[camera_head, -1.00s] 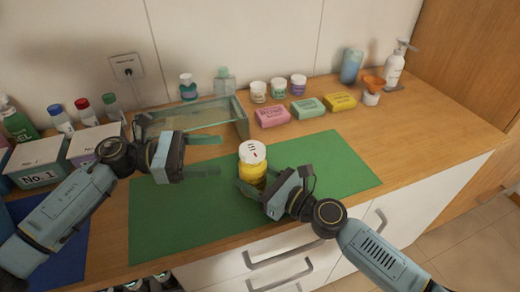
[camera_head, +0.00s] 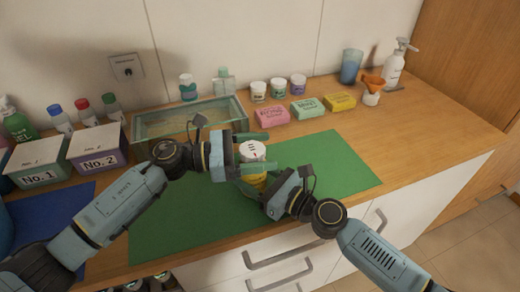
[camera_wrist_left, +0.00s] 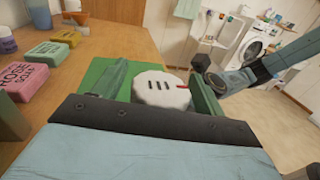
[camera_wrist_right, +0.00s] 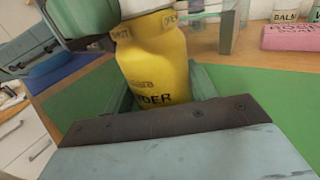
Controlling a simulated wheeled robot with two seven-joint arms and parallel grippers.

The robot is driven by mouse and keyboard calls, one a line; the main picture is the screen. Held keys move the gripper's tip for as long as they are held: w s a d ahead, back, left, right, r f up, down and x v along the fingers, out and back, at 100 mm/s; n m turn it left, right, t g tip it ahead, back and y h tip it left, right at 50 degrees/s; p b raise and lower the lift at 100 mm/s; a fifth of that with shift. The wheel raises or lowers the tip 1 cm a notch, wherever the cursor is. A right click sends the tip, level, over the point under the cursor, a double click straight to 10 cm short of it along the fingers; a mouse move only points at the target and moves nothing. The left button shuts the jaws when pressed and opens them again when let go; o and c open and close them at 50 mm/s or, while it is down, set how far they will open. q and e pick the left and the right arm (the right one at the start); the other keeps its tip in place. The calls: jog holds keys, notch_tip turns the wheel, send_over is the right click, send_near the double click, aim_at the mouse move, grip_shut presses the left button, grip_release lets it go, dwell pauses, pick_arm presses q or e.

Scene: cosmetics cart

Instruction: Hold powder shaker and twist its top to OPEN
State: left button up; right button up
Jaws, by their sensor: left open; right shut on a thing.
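The powder shaker has a yellow body (camera_wrist_right: 158,65) and a white top (camera_head: 253,151) with dark slots. It stands upright at the green mat (camera_head: 340,165). My right gripper (camera_head: 252,186) is shut on the yellow body from the lower right. My left gripper (camera_head: 262,152) is open at the height of the white top, its fingers on either side of it. In the left wrist view the white top (camera_wrist_left: 161,90) lies between the two fingers, with a red mark at its right edge. I cannot tell whether the fingers touch it.
A glass tray (camera_head: 190,120) stands behind my left gripper. Boxes No. 1 (camera_head: 38,162) and No. 2 (camera_head: 98,147) are at the left. Soap bars (camera_head: 272,115) and jars (camera_head: 278,87) line the back. The mat's right part is clear.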

pick_arm(q)
jog(key=shift+d, duration=0.1)
jog(key=c, duration=1)
jog(key=shift+w+f+n+t+y, duration=0.1)
jog(key=shift+n+t+y, duration=0.25)
jog(key=shift+n+t, duration=0.55)
jog(key=shift+w+r+n+t+y, duration=0.1)
jog(key=shift+n+t+y, duration=0.35)
jog(key=shift+t, duration=0.85)
jog(key=shift+w+f+n+t+y, duration=0.1)
jog(key=shift+n+t+y, duration=0.2)
jog(key=shift+n+t, duration=0.65)
jog(key=o, duration=1)
jog(key=v, duration=1.2)
jog(key=shift+s, duration=0.1)
